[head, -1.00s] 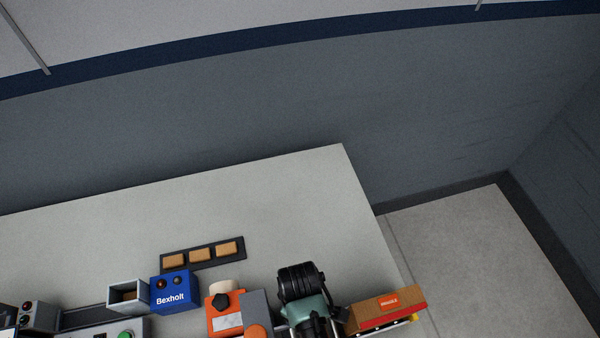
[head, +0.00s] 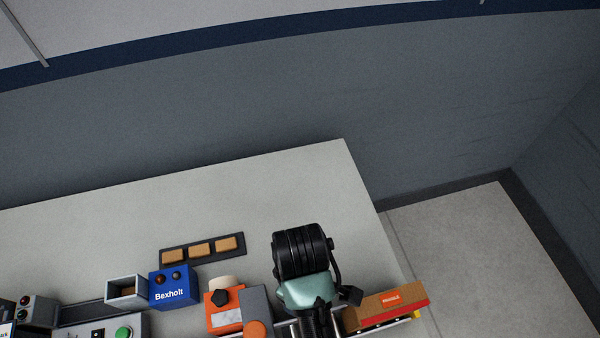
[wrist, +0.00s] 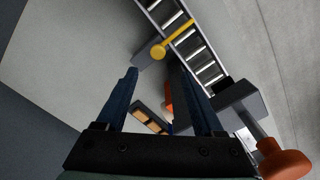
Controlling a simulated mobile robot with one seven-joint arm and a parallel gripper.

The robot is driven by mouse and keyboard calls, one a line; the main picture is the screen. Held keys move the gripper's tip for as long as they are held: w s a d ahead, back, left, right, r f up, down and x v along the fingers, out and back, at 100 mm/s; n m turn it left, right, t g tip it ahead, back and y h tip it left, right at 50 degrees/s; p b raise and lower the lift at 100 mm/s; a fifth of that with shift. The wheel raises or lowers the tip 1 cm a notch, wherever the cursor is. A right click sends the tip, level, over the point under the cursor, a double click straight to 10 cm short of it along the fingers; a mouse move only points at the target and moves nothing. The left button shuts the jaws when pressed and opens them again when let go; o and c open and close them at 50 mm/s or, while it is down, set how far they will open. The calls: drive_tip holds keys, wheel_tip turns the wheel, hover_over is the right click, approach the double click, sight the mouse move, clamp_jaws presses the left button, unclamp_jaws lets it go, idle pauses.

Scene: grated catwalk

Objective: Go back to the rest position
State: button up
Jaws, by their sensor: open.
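My gripper (wrist: 159,76) shows in the wrist view as two dark blue fingers, spread apart with nothing held between them. In the head view my arm, black and teal, stands over the table between the orange device and the cardboard box; the fingertips cannot be made out there. In the wrist view a yellow lever with a round knob (wrist: 158,52) and a roller conveyor (wrist: 207,66) lie beyond the fingertips.
The pale table (head: 300,180) holds a blue Bexholt box (head: 173,290), an orange device (head: 224,309), a dark tray with tan blocks (head: 202,250), a grey open box (head: 126,291), a green button (head: 124,333) and a cardboard box (head: 388,303). The table's back is clear.

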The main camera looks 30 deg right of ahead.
drive_tip(key=shift+r, duration=0.7)
drive_tip(key=w+a+r+m+t+h+b, duration=0.25)
drive_tip(key=w+r+t+b, duration=0.25)
drive_tip(key=w+r+t, duration=1.15)
drive_tip(key=w+a+r+m+t+y+b, duration=0.1)
drive_tip(key=a+r+t+b, duration=0.15)
drive_tip(key=r, duration=1.15)
drive_tip(key=w+a+r+m+t+b, duration=0.1)
drive_tip(key=w+a+r+m+t, duration=0.15)
drive_tip(key=r, duration=1.05)
drive_tip(key=s+a+r+t+y+b, duration=0.1)
drive_tip(key=s+a+r+t, duration=0.1)
drive_tip(key=s+r+t, duration=0.4)
drive_tip(key=s+r, duration=0.3)
drive_tip(key=r, duration=0.1)
drive_tip(key=shift+s+r, duration=0.15)
drive_tip(key=shift+r, duration=0.1)
